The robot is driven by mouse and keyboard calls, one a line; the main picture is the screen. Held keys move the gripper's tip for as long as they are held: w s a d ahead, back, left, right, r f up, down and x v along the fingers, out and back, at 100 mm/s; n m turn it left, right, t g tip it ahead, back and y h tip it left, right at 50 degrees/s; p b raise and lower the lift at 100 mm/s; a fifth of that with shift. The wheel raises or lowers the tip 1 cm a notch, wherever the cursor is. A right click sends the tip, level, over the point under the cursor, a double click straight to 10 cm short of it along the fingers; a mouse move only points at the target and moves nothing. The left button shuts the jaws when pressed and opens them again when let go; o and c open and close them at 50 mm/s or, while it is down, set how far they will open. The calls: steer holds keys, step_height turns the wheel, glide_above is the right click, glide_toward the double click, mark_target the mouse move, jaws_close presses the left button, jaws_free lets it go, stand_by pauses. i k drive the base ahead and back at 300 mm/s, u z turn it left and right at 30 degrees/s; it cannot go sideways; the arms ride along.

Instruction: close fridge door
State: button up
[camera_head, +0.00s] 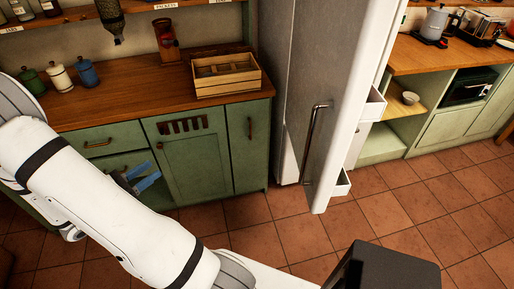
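The fridge door (337,100) is a tall light-grey panel standing ajar in the middle of the head view. It has a long vertical metal handle (314,143) on its outer face. White shelves or drawers (373,106) show behind its right edge. The top of the fridge is cut off by the frame. My gripper (146,178) has blue fingertips and is at the left, in front of the green cabinet. It is apart from the fridge door and holds nothing that I can see. Its two blue fingers show a gap between them.
A green cabinet (189,166) with a wooden counter stands left of the fridge, bearing a wooden crate (226,75) and several canisters (59,78). More green cabinets with an oven (468,87) stand at the right. The tiled floor (400,215) before the door is mostly clear.

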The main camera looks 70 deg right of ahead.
mark_target(338, 47)
steer(key=z, duration=0.1)
steer(key=i, duration=0.15)
steer(key=z, duration=1.9)
steer(key=i, duration=0.55)
steer(key=u, duration=0.35)
steer(key=k, duration=0.6)
steer(key=z, duration=0.3)
